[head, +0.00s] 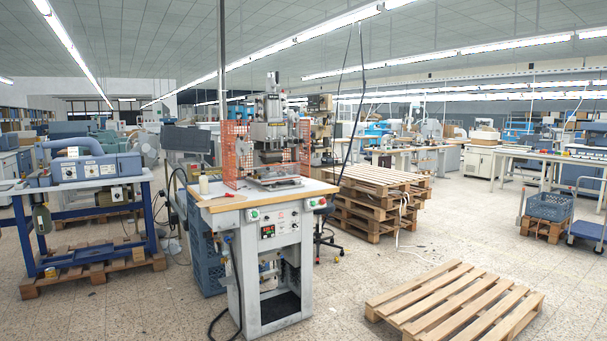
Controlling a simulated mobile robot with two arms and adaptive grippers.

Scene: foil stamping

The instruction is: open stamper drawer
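The foil stamper (274,125) stands a little left of centre in the head view, some way off, on a grey cabinet with a wooden top (225,198). An orange mesh guard (236,153) flanks its press head. A flat metal plate or drawer (275,183) lies under the press head at worktop level; I cannot tell if it is pulled out. The cabinet front (284,222) carries a red display and push buttons. Neither of my grippers is in view.
An empty wooden pallet (455,304) lies on the floor at front right. Stacked pallets (372,200) stand behind the stamper's right side. A blue-framed table with a machine (90,168) is at left. Dark cables hang near the stamper. Tiled floor before the cabinet is clear.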

